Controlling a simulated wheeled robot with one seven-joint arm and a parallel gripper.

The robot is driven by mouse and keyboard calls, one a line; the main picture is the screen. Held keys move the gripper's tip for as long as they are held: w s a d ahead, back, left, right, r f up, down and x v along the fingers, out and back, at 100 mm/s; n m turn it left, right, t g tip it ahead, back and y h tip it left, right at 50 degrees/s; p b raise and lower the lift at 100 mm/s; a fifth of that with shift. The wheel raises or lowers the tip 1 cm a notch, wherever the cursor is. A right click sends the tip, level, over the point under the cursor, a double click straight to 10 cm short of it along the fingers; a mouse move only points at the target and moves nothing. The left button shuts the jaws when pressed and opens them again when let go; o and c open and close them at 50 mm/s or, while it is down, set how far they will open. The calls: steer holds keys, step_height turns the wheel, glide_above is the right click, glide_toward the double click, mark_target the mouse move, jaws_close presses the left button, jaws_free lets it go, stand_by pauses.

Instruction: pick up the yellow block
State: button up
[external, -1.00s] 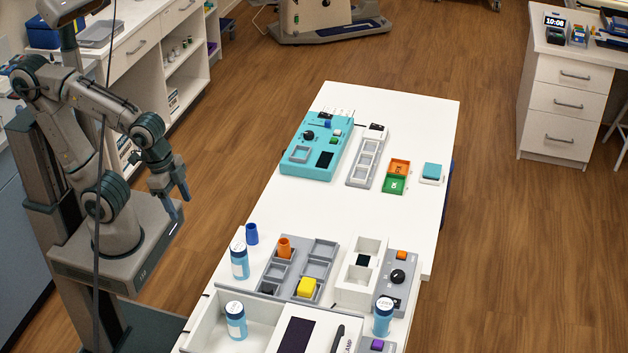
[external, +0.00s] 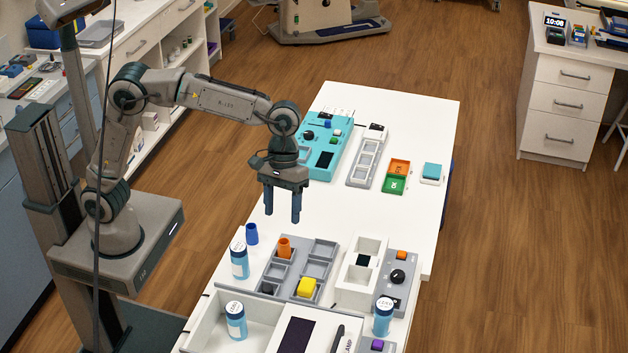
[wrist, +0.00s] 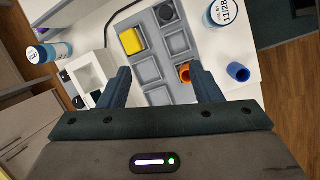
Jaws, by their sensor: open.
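The yellow block (external: 306,287) sits in a front compartment of the grey sectioned tray (external: 323,247) on the white table. It also shows in the wrist view (wrist: 130,41), beyond and left of my fingers. My gripper (external: 282,218) is open and empty, pointing down above the table, behind the tray and higher than it. In the wrist view its two fingers (wrist: 163,88) are spread apart, with part of the tray visible between them.
An orange cup (external: 284,248) stands in the tray. A blue cup (external: 252,234) and a blue bottle (external: 239,262) stand to its left. A white box (external: 371,244) and a grey knob panel (external: 388,283) stand to its right. The table middle (external: 330,210) is clear.

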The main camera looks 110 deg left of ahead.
mark_target(307, 284)
steer(key=w+f+n, duration=0.3)
steer(key=w+n, duration=0.1)
steer(key=w, duration=0.3)
steer(key=shift+g+h, duration=0.3)
steer(key=shift+h, duration=0.1)
steer(key=x, duration=1.3)
steer(key=shift+w+d+f, duration=0.2)
steer(key=shift+w+d, duration=0.05)
steer(key=shift+d, duration=0.25)
steer(key=c, duration=1.1)
